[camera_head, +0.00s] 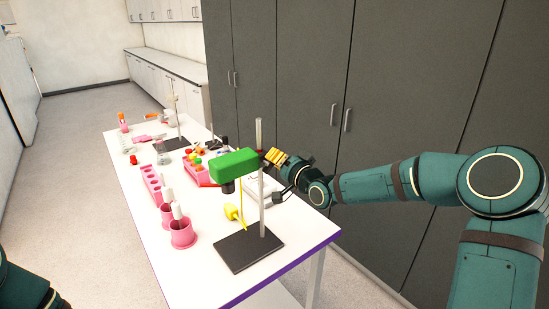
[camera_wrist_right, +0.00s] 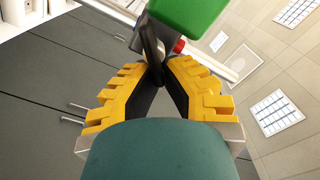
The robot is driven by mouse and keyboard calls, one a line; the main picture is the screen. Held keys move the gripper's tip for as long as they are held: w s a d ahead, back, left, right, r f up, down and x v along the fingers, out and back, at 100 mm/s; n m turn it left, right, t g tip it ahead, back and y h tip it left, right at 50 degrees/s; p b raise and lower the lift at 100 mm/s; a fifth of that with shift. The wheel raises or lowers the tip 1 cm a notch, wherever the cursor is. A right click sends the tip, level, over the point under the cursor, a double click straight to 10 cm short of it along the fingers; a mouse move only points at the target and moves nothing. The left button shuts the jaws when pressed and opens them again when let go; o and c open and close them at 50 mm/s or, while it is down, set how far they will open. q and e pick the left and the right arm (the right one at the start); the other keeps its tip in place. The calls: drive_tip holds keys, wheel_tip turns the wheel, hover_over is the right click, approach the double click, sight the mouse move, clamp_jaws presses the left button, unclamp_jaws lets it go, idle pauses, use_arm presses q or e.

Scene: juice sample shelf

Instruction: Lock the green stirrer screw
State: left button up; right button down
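The green stirrer (camera_head: 234,166) is a green block mounted on an upright metal rod above a black base plate (camera_head: 247,248) at the near end of the table. Its underside corner shows at the top of the right wrist view (camera_wrist_right: 188,14). A thin black screw part (camera_wrist_right: 152,45) stands beside the green block there. My right gripper (camera_head: 270,156), with yellow ribbed fingers, is at the stirrer's right side. In the wrist view its fingertips (camera_wrist_right: 158,68) close around the black part, with no clear gap seen. Only a piece of my left arm shows at bottom left; its gripper is out of view.
Pink cups (camera_head: 182,234) and a pink rack (camera_head: 152,184) stand left of the stirrer. A yellow piece (camera_head: 233,212) is below it. Grey cabinets (camera_head: 310,80) rise behind the table's right side.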

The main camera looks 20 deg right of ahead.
drive_tip(key=shift+w+d+f+m+p, duration=0.1)
drive_tip(key=shift+f+m, duration=0.15)
drive_tip(key=shift+m, duration=1)
drive_tip(key=shift+s+d+f+m+p, duration=0.1)
drive_tip(key=shift+f+m+p, duration=0.1)
drive_tip(key=shift+m, duration=1)
drive_tip(key=shift+w+d+f+m+p, duration=0.1)
drive_tip(key=shift+f+m, duration=0.15)
drive_tip(key=shift+m, duration=1)
drive_tip(key=shift+f, duration=0.1)
drive_tip(key=c, duration=1.1)
unclamp_jaws()
drive_tip(key=v, duration=1.2)
